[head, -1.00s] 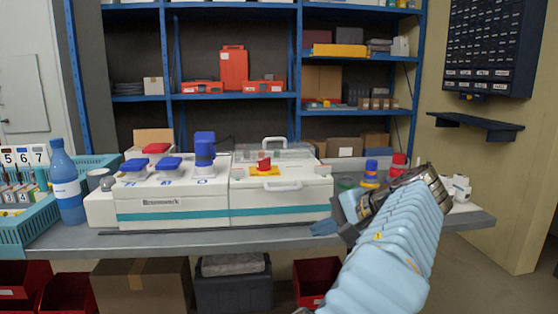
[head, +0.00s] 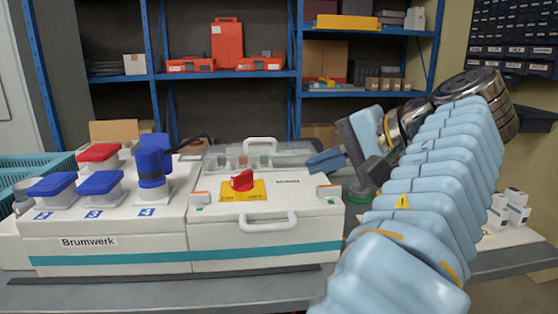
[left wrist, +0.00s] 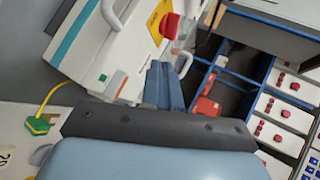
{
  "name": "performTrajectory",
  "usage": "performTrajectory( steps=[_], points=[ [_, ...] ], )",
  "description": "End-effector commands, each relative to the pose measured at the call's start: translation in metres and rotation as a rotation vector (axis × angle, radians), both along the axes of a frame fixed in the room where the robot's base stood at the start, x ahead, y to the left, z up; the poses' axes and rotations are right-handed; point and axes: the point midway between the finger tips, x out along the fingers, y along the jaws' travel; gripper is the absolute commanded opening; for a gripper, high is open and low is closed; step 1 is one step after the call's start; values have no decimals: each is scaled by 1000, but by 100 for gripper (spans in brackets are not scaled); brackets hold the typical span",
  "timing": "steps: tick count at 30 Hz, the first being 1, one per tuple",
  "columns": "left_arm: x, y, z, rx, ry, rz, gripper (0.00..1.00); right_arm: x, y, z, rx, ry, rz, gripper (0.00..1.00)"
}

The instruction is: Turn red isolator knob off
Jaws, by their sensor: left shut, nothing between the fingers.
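The red isolator knob (head: 242,180) sits on a yellow plate (head: 232,193) on top of the right-hand white box (head: 270,228). The plate has printing left and right of the knob; the knob's exact setting is hard to read. In the left wrist view the knob (left wrist: 169,26) and yellow plate (left wrist: 155,22) show near the top, beyond the fingertips. My left gripper (head: 324,162) is shut and empty, right of the knob and apart from it, near the box's back right corner. Its blue fingers (left wrist: 160,80) lie together in the left wrist view. My right gripper is not in view.
A white handle (head: 268,222) stands out on the box's front and another (head: 260,145) rises at its back. Blue-capped sockets (head: 100,183), a red-capped one (head: 98,153) and a tall blue plug (head: 152,160) stand on the left box. Small white boxes (head: 510,210) stand right.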

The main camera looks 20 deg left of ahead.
Motion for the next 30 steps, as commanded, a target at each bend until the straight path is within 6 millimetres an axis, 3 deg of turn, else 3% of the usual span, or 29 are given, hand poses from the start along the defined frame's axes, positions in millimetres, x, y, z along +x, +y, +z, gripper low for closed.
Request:
performTrajectory(
  steps=[5, 16, 22, 30],
  points=[
    [4, 18, -12, -2, 1, 2, 0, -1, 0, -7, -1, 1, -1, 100],
    [19, 83, -51, -2, 3, 2, 0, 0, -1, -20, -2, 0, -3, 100],
    [26, 110, -49, -1, 1, 1, 0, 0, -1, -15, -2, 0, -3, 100],
    [29, 122, -49, 0, 0, 0, 0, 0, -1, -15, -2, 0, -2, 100]
  ],
)
